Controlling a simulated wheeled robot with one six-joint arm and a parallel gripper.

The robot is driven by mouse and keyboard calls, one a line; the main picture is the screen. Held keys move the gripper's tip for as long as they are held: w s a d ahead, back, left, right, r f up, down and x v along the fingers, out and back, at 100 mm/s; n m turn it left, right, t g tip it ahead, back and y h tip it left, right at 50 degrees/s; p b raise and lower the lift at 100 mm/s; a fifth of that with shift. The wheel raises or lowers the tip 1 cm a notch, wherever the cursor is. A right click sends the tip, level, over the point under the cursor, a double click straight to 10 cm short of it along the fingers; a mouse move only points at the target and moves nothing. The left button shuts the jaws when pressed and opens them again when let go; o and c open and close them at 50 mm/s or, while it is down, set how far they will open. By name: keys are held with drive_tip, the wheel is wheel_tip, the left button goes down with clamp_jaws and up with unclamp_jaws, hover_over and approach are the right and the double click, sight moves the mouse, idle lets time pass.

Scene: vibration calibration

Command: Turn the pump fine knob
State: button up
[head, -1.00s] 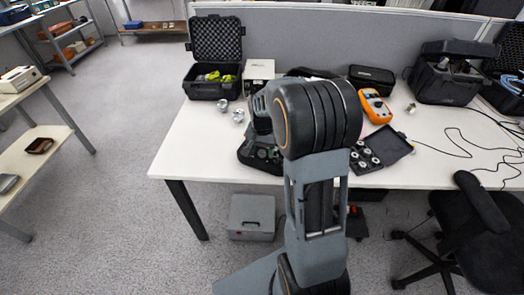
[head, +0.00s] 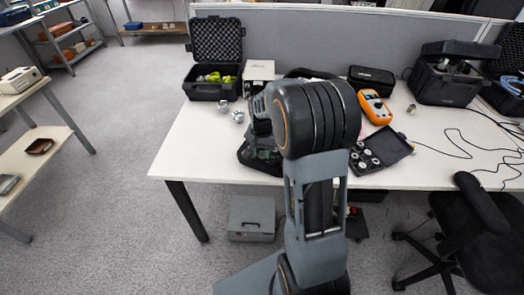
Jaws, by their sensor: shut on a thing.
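The pump appears to be the dark unit in the open black case (head: 246,158) at the front middle of the white table, largely behind my arm. Its fine knob cannot be made out. My arm rises in the middle of the head view and bends over the table. Its wrist end shows just left of the big black joint, over the case. The fingers and whatever they touch are hidden behind the arm.
An open black case with yellow-green items (head: 215,84) and two small metal parts (head: 223,107) are left. A white box (head: 260,72), orange meter (head: 374,106) and tray of round fittings (head: 372,158) are near. A chair (head: 470,225) stands right.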

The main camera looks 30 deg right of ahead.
sight(262, 153)
drive_tip(key=shift+n, duration=1)
drive_tip(key=o, duration=0.9)
wheel_tip(262, 153, up, 14)
drive_tip(key=shift+f+p, duration=0.1)
drive_tip(key=shift+p, duration=0.95)
